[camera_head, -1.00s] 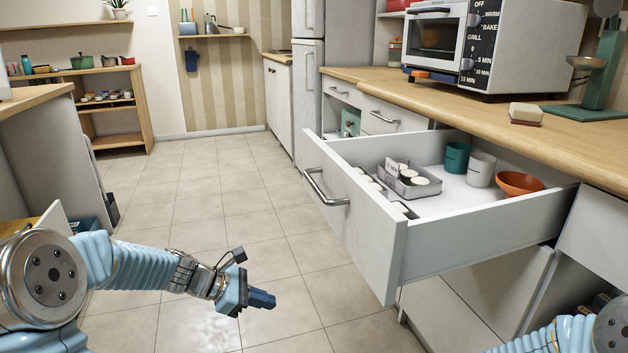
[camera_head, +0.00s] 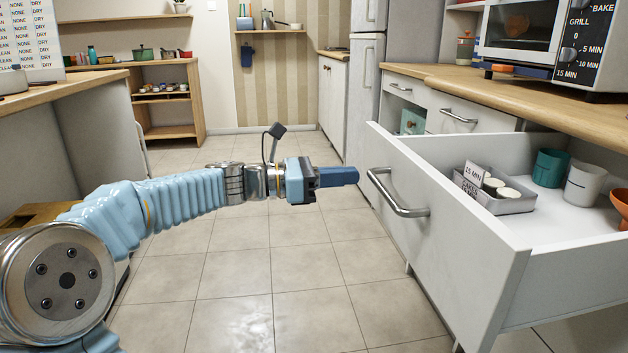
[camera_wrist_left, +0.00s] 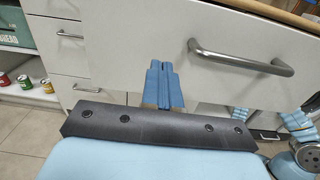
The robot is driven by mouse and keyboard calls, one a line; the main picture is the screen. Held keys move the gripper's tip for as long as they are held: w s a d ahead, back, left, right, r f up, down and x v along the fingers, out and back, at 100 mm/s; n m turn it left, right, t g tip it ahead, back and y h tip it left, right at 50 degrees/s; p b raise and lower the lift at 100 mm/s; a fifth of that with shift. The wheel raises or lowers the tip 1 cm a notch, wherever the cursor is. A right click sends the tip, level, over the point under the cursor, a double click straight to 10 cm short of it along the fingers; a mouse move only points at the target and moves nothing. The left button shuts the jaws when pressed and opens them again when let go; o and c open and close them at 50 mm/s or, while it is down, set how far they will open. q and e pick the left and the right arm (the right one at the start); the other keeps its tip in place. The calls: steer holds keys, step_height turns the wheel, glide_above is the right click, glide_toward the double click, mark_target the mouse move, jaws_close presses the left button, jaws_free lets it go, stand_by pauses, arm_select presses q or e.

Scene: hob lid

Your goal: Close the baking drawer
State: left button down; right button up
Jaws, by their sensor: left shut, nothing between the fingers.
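The baking drawer (camera_head: 440,235) is a white drawer pulled well out from the counter on the right, with a curved metal handle (camera_head: 397,196) on its front. My left gripper (camera_head: 354,176) is shut and empty, held level just left of the drawer front near the handle's left end. In the left wrist view, the closed blue fingers (camera_wrist_left: 163,88) point at the drawer front (camera_wrist_left: 150,35), left of the handle (camera_wrist_left: 240,60). I cannot tell whether they touch it. My right gripper is not in view.
The open drawer holds a grey tray (camera_head: 510,205) with small pots and cards, a teal cup (camera_head: 550,167), a white cup (camera_head: 584,185) and an orange bowl (camera_head: 621,205). An oven (camera_head: 545,35) stands on the wooden counter (camera_head: 480,90). The tiled floor (camera_head: 240,270) is clear.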

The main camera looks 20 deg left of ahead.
arm_select(q)
steer(key=x, duration=0.4)
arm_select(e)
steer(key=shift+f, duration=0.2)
